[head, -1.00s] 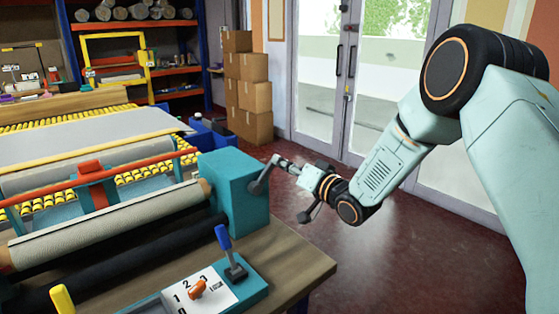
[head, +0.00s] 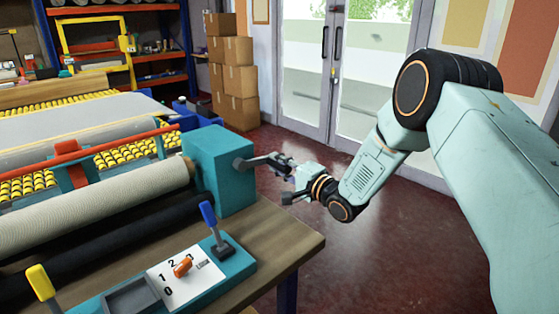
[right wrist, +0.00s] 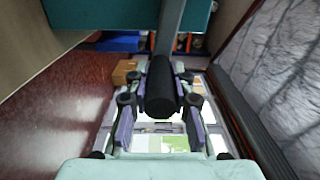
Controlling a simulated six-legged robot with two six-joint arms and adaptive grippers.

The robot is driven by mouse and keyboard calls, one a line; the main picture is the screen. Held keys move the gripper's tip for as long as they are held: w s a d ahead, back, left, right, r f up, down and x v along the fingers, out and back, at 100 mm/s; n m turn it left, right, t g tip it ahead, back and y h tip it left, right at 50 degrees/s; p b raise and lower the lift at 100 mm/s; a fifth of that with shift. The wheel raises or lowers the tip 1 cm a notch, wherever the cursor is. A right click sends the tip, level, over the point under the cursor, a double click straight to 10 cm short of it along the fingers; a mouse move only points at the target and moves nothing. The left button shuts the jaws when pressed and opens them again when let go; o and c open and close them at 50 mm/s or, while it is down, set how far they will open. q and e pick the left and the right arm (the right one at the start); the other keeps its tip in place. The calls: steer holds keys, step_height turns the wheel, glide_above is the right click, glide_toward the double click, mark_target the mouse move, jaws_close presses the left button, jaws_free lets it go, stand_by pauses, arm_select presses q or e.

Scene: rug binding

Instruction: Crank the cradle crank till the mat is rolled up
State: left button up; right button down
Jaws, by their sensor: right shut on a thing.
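The cradle crank (head: 258,160) sticks out from the right face of a teal box (head: 221,165) at the end of the rollers. Its arm lies close to level, pointing right. My right gripper (head: 287,171) is at the crank's outer end. In the right wrist view the black crank handle (right wrist: 160,88) stands between the two fingers of my right gripper, which are shut on it. The mat (head: 95,212) shows as a beige ribbed roll left of the teal box; its left end is out of view. My left gripper is not in view.
A control panel (head: 193,278) with a blue lever (head: 210,220), an orange knob (head: 182,266) and a yellow lever (head: 42,284) is at the table's front. A dark roller (head: 110,240) lies before the mat roll. Cardboard boxes (head: 238,83) stand behind. The floor right of the table is clear.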

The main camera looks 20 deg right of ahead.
steer(key=f+m, duration=0.1)
steer(key=a+f+m+b, duration=0.1)
steer(key=f+m, duration=0.1)
steer(key=shift+s+a+f, duration=0.3)
steer(key=shift+f, duration=0.05)
steer(key=shift+a+f+b, duration=0.1)
steer(key=shift+b, duration=0.2)
steer(key=c, duration=1.2)
jaws_free()
steer(key=shift+w, duration=0.15)
steer(key=shift+o, duration=0.3)
steer(key=v, duration=1.2)
